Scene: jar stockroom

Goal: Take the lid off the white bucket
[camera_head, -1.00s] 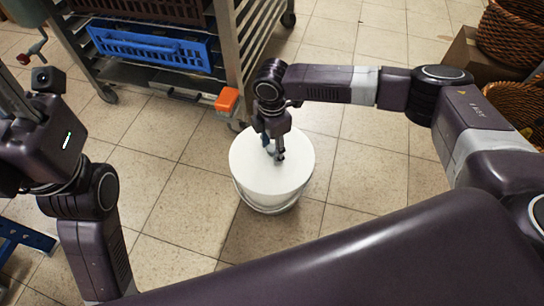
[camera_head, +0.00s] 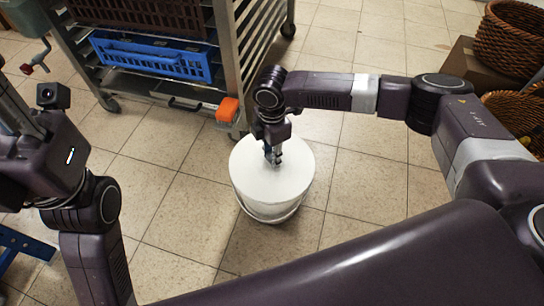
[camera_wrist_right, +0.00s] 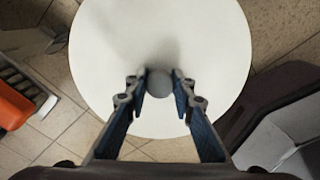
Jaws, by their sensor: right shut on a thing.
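The white bucket (camera_head: 268,214) stands on the tiled floor near the centre of the head view. Its round white lid (camera_head: 270,186) covers the top; I cannot tell whether there is a gap under it. My right gripper (camera_head: 273,159) points down at the middle of the lid. In the right wrist view the gripper (camera_wrist_right: 159,88) is shut on the grey round lid knob (camera_wrist_right: 159,80), a finger on each side. The lid also fills the middle of that view (camera_wrist_right: 205,45). My left arm is at the left of the head view; its fingers are not visible.
A metal rack (camera_head: 233,65) with a blue crate (camera_head: 150,57) stands behind the bucket, with an orange block (camera_head: 228,109) at its near corner. Wicker baskets (camera_head: 512,40) and a cardboard box (camera_head: 470,66) are at the right. Floor left of the bucket is clear.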

